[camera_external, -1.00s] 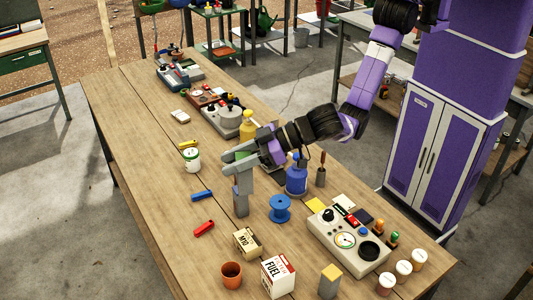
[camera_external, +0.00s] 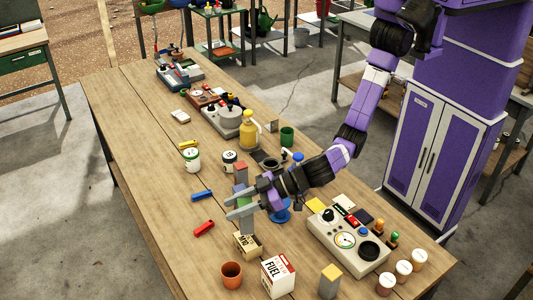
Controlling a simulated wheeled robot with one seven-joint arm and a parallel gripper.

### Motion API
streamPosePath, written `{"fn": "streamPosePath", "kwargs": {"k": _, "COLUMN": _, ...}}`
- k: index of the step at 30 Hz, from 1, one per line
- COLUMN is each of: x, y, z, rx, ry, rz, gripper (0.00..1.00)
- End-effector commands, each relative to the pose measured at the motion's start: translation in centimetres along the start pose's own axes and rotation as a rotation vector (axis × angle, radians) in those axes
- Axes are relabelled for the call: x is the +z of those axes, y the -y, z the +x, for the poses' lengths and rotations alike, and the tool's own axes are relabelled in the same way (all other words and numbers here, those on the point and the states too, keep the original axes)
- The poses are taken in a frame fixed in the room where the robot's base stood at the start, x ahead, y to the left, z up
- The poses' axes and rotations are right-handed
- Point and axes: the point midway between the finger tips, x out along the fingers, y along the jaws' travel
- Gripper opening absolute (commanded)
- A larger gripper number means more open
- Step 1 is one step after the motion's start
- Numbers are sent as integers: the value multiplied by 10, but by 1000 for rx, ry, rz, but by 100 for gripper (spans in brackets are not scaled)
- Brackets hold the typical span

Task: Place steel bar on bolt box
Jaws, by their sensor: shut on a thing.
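The steel bar (camera_external: 246,223) is a grey upright block, partly hidden by the fingers. My gripper (camera_external: 238,208) is shut on it and reaches in from the right, with its fingers pointing left. The bolt box (camera_external: 247,246) is a small cream carton marked M10, standing near the front of the table. The bar hangs down from the fingers at the back side of the box in the picture. I cannot tell whether its lower end touches the box.
A FUEL carton (camera_external: 279,276) and an orange-brown cup (camera_external: 231,275) stand in front of the box. A red tool (camera_external: 204,229) lies to its left. A blue spool (camera_external: 283,216) and a control panel (camera_external: 349,241) are to the right.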

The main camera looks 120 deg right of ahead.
Motion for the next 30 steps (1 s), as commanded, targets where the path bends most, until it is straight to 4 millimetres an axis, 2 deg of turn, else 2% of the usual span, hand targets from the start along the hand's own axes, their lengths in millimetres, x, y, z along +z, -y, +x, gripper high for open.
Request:
{"fn": "streamPosePath", "kwargs": {"k": 8, "x": 37, "y": -1, "z": 15, "rx": 1, "ry": 1, "rz": -1, "gripper": 0}}
{"fn": "streamPosePath", "kwargs": {"k": 20, "x": 40, "y": 0, "z": 17, "rx": 0, "ry": 0, "rz": 0, "gripper": 0}}
{"fn": "streamPosePath", "kwargs": {"k": 21, "x": 41, "y": 0, "z": 17, "rx": 0, "ry": 1, "rz": 0, "gripper": 39}}
{"fn": "streamPosePath", "kwargs": {"k": 24, "x": 40, "y": 0, "z": 16, "rx": 1, "ry": 1, "rz": 0, "gripper": 59}}
{"fn": "streamPosePath", "kwargs": {"k": 30, "x": 40, "y": 0, "z": 16, "rx": 1, "ry": 1, "rz": 0, "gripper": 59}}
